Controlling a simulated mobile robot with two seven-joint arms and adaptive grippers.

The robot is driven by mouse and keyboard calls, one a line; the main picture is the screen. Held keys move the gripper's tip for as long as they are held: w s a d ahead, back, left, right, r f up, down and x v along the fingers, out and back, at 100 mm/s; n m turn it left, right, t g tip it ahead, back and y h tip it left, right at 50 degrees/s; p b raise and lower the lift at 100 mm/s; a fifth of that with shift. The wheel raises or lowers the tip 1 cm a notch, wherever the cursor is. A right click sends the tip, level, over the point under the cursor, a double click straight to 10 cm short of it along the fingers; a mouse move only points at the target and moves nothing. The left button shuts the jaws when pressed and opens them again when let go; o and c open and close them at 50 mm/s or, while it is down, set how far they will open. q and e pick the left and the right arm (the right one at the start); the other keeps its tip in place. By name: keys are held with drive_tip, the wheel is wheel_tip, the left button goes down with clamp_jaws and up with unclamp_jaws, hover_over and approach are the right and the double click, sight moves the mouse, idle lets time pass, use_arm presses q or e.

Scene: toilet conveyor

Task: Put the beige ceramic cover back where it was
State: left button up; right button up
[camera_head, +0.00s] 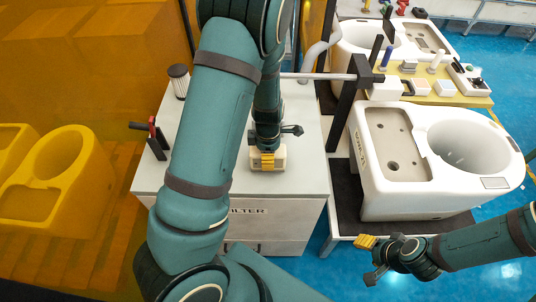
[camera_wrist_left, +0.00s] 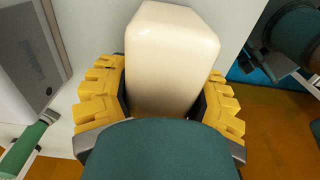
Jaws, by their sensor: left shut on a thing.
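The beige ceramic cover (camera_head: 282,155) is a small rounded block at the white cabinet top, near its front edge. My left gripper (camera_head: 267,160) is over it, with yellow fingertips shut on it. In the left wrist view, the cover (camera_wrist_left: 172,60) sits between the two rows of yellow finger pads (camera_wrist_left: 165,95). I cannot tell whether it touches the cabinet top. My right gripper (camera_head: 367,258) hangs at the lower right, away from the cover and over the blue floor. Its yellow pads show, but I cannot tell how far apart they are.
A white toilet body (camera_head: 390,190) stands on the conveyor at right. Behind it is a yellow tray (camera_head: 470,100) of small parts. My left arm hides part of the cabinet.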

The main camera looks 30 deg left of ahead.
use_arm(q)
drive_tip(key=o, duration=1.4)
drive_tip(key=shift+c, duration=0.2)
wheel_tip(320, 180, up, 12)
drive_tip(key=p, duration=0.3)
drive_tip(key=shift+r+p, duration=0.15)
drive_tip(key=shift+p, duration=0.25)
